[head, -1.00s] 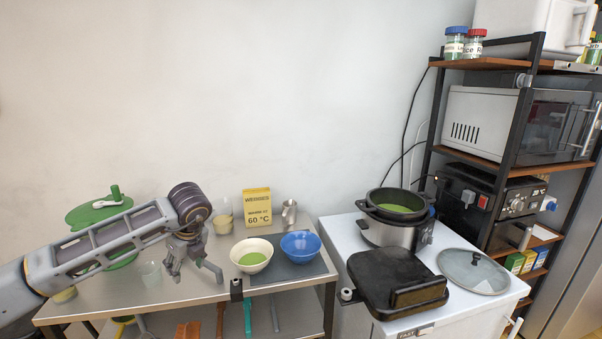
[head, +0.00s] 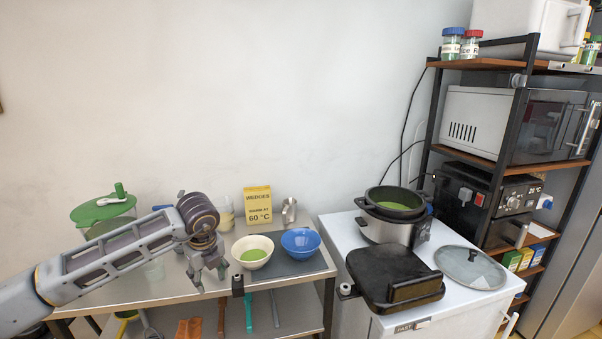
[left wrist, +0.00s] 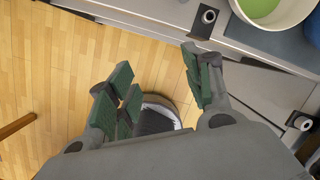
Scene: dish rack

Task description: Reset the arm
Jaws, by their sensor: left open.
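My left arm comes in from the left in the head view, and its gripper (head: 207,273) hangs over the front part of the metal table, left of the cream bowl (head: 252,252). In the left wrist view the gripper's green-padded fingers (left wrist: 160,93) are apart with nothing between them. They point down past the table's front edge toward the wooden floor. The cream bowl holds something green and also shows in the left wrist view (left wrist: 272,10). My right gripper is in neither view.
A blue bowl (head: 300,242) stands beside the cream bowl on a dark mat. A yellow sign (head: 257,206) and a metal cup (head: 289,211) stand behind. A green-lidded container (head: 103,210) is behind my arm. A cooker (head: 386,231) and black grill (head: 394,278) occupy the right counter.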

